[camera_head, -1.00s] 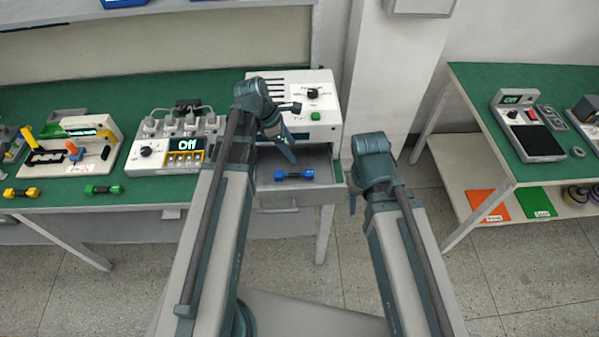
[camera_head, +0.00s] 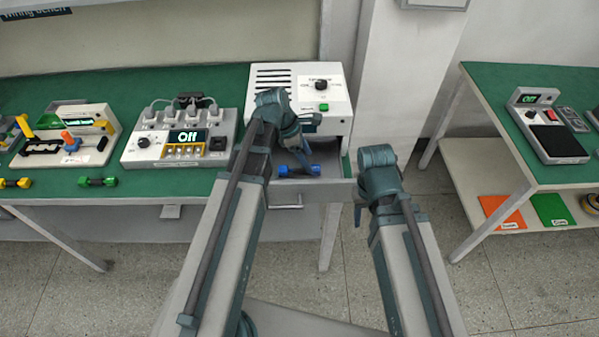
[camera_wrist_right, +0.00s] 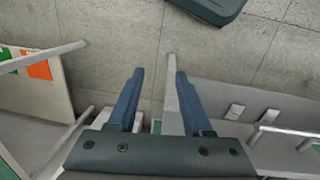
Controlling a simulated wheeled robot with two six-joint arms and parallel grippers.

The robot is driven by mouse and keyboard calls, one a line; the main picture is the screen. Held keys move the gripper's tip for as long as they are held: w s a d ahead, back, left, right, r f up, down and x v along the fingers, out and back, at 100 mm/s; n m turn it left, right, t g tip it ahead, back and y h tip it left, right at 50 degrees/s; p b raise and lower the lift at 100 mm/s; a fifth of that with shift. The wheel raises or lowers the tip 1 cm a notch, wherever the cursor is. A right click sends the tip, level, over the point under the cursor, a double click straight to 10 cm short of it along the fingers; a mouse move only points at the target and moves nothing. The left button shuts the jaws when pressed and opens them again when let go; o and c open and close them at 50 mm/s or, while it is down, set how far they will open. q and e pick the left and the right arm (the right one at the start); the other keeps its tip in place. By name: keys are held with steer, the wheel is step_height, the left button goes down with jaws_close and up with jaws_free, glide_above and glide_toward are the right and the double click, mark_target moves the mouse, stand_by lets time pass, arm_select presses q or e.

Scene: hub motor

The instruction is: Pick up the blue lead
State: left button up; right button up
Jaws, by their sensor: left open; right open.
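The blue lead (camera_head: 283,171) is a short bar with blue ends and a dark middle. It lies in the open drawer (camera_head: 335,165) under the white box (camera_head: 337,96). My left gripper (camera_head: 304,160) points down over the lead and hides part of its middle. Its jaws are open, and I cannot tell whether they touch the lead. My right gripper (camera_head: 359,214) hangs to the right of the drawer, pointing down. In the right wrist view it (camera_wrist_right: 158,72) is open and empty above the floor.
On the green bench to the left are a charger-like unit (camera_head: 165,155) reading Off, a green lead (camera_head: 97,182) and a yellow lead (camera_head: 15,183). A second green table (camera_head: 500,95) stands right, with clear floor between.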

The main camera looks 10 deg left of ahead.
mark_target(300, 170)
arm_select(q)
steer(key=b+x, duration=0.4)
steer(key=x, duration=0.1)
steer(key=shift+a, duration=0.25)
steer(key=shift+c, duration=0.3)
jaws_close()
